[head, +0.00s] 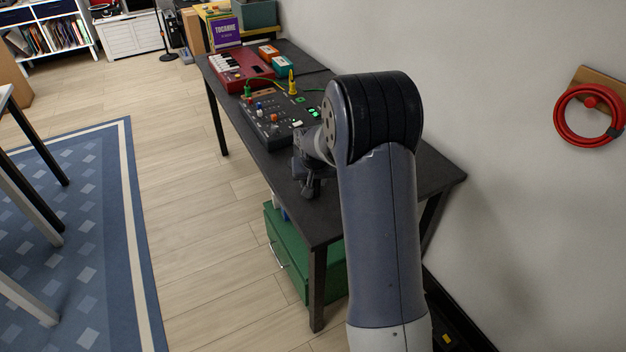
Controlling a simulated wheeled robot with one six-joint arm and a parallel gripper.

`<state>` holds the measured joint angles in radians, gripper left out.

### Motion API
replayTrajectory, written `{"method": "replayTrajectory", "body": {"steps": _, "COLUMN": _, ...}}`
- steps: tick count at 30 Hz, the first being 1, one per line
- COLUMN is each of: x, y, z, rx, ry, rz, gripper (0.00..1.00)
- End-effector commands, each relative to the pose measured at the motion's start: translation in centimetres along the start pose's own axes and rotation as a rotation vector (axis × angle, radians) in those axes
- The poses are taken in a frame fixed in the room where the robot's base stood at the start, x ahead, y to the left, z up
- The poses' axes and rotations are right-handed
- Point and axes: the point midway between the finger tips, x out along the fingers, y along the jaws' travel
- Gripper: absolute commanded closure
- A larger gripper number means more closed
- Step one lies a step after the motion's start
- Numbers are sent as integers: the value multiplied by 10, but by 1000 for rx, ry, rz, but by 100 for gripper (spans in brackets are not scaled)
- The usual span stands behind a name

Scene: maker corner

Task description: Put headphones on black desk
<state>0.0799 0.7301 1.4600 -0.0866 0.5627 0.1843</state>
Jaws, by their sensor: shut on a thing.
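The black desk (343,207) runs along the white wall, with a bare dark top at its near end. My gripper (311,188) is low over the middle of the desk, beside the near end of the mixer, pointing down. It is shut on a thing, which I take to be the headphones. My gripper and arm hide that thing almost wholly, and I cannot make out its shape. I cannot tell whether it touches the desk top. No other headphones show.
A grey mixer (268,117) with cables, a red keyboard (239,71) and small orange and teal boxes (283,66) fill the desk's far part. A green cabinet (288,248) stands underneath. A red cable coil (590,113) hangs on the wall. The near desk end looks clear.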

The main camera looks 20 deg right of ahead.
Motion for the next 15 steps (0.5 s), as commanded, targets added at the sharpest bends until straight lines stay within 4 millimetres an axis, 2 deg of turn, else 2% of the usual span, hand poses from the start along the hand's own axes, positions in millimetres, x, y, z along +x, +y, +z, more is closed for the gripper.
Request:
{"method": "replayTrajectory", "body": {"steps": 7, "x": 3, "y": 0, "z": 1, "rx": 0, "ry": 2, "rz": 0, "gripper": 88}}
{"method": "replayTrajectory", "body": {"steps": 8, "x": 2, "y": 0, "z": 1, "rx": 0, "ry": 0, "rz": 0, "gripper": 56}}
{"method": "replayTrajectory", "body": {"steps": 15, "x": 2, "y": 0, "z": 1, "rx": 0, "ry": 0, "rz": 0, "gripper": 37}}
